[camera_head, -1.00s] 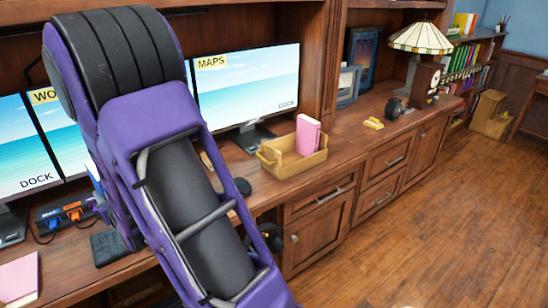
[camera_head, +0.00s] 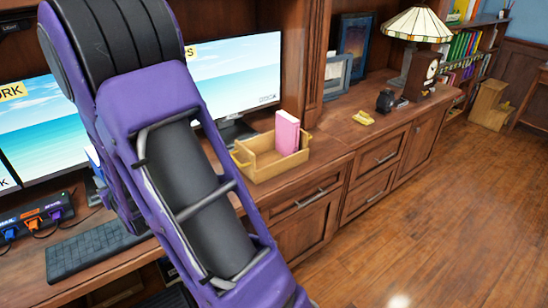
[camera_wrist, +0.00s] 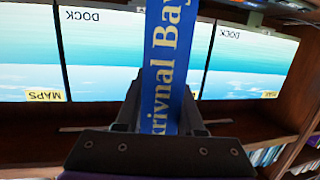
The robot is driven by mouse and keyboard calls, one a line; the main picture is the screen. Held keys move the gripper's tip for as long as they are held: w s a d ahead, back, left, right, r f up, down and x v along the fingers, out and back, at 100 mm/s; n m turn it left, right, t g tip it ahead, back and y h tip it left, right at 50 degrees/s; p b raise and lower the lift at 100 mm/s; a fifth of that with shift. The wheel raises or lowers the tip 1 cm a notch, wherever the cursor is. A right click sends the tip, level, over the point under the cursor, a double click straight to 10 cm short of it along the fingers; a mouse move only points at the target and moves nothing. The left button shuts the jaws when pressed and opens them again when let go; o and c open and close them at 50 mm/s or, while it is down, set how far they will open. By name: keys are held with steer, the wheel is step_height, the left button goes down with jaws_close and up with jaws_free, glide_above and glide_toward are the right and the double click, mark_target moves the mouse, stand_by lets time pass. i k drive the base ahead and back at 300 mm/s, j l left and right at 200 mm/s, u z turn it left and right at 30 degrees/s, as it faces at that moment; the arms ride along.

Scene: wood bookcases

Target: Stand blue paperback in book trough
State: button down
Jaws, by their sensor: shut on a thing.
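The blue paperback (camera_wrist: 168,65), with pale yellow lettering on its cover, is held between the dark fingers of my gripper (camera_wrist: 163,112) in the wrist view. Its far end runs out of the top of that picture. The wooden book trough (camera_head: 272,170) stands on the desk in the head view, right of my arm. A pink book (camera_head: 287,133) stands upright in its right part, and the left part looks empty. My gripper is hidden behind my purple arm in the head view, left of the trough and apart from it.
Monitors (camera_head: 240,80) stand behind the trough. A keyboard (camera_head: 95,248) and a power strip (camera_head: 35,225) lie at the left. Right of the trough are a small yellow object (camera_head: 363,118), a clock (camera_head: 422,72) and a lamp (camera_head: 418,25). The counter between is mostly clear.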

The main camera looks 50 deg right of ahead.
mark_target(272, 160)
steer(key=l, duration=2.75)
steer(key=i, duration=0.05)
